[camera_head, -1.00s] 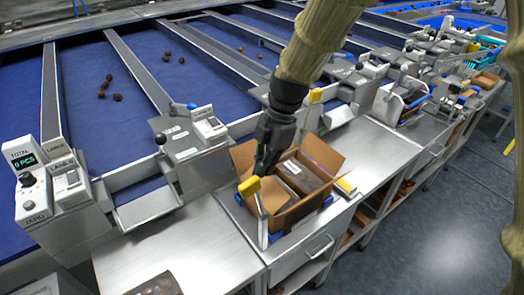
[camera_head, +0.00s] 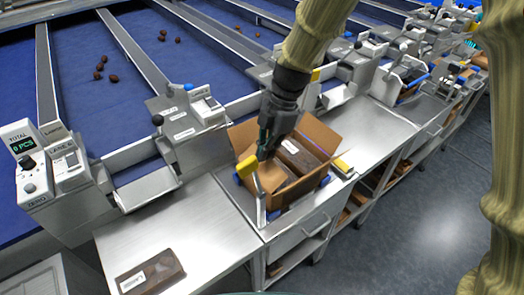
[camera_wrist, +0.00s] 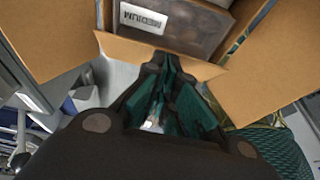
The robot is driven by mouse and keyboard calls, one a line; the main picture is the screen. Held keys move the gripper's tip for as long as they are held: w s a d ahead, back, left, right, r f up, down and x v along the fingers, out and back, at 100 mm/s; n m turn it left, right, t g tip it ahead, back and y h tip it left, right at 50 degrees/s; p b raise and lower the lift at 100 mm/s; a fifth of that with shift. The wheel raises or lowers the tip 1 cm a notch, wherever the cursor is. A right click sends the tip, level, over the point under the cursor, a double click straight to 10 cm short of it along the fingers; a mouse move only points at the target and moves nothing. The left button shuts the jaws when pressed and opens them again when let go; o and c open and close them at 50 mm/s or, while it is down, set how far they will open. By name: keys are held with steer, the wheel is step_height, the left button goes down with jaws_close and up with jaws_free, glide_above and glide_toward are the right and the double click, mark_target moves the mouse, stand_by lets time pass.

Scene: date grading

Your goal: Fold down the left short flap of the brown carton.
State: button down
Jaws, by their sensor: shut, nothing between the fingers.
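The brown carton (camera_head: 318,135) stands open on the metal bench, with its flaps spread. It holds a dark pack labelled MEDIUM, seen in the wrist view (camera_wrist: 185,25). My gripper (camera_head: 264,155) is shut and empty at the carton's left side. In the wrist view the closed fingertips (camera_wrist: 167,62) overlap the short flap (camera_wrist: 128,48), which slopes between the fingers and the pack. I cannot tell whether they touch it. Long flaps spread at the left (camera_wrist: 45,35) and right (camera_wrist: 275,65) of that view. The gripper partly hides the short flap in the head view.
A dark labelled pack (camera_head: 150,273) lies on the left bench (camera_head: 185,225). A weighing unit (camera_head: 190,120) stands behind. The bench right of the carton (camera_head: 375,135) is mostly clear.

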steer(key=shift+w+d+f+g+y, duration=0.3)
steer(key=shift+g+y, duration=0.1)
steer(key=shift+y, duration=0.1)
stand_by(0.6)
